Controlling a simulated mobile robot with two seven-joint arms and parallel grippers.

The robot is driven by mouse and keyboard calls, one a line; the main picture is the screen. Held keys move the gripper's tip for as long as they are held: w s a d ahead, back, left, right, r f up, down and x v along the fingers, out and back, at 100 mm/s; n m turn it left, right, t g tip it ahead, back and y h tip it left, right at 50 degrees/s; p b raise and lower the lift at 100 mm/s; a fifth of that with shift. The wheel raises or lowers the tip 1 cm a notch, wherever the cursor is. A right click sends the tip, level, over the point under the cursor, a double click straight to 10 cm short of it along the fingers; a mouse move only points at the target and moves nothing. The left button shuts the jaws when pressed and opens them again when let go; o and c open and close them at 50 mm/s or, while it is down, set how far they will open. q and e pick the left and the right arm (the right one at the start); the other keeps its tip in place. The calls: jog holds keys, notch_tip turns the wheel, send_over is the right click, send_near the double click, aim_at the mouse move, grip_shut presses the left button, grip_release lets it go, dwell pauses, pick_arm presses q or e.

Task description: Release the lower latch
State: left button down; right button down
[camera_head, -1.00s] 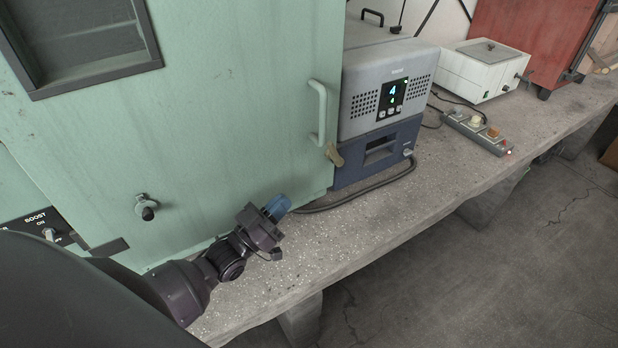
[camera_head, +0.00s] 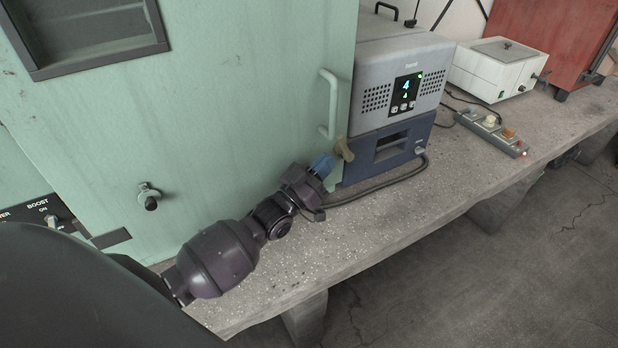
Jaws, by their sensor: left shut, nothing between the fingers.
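The lower latch (camera_head: 344,149) is a small tan lever at the right edge of a pale green cabinet door (camera_head: 240,120), below the door's vertical handle (camera_head: 328,105). My left gripper (camera_head: 323,165) has blue fingertips and is shut and empty. Its tips are just left of and below the latch, very close to it. I cannot tell whether they touch it. My right gripper is not in view.
A grey and blue device (camera_head: 400,95) with a lit display stands right beside the latch. A cable (camera_head: 375,187) lies on the concrete bench (camera_head: 400,222) in front of it. A white box (camera_head: 497,70) and power strip (camera_head: 492,132) stand farther right.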

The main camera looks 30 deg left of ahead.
aim_at(341, 144)
pick_arm(q)
jog(key=x, duration=0.3)
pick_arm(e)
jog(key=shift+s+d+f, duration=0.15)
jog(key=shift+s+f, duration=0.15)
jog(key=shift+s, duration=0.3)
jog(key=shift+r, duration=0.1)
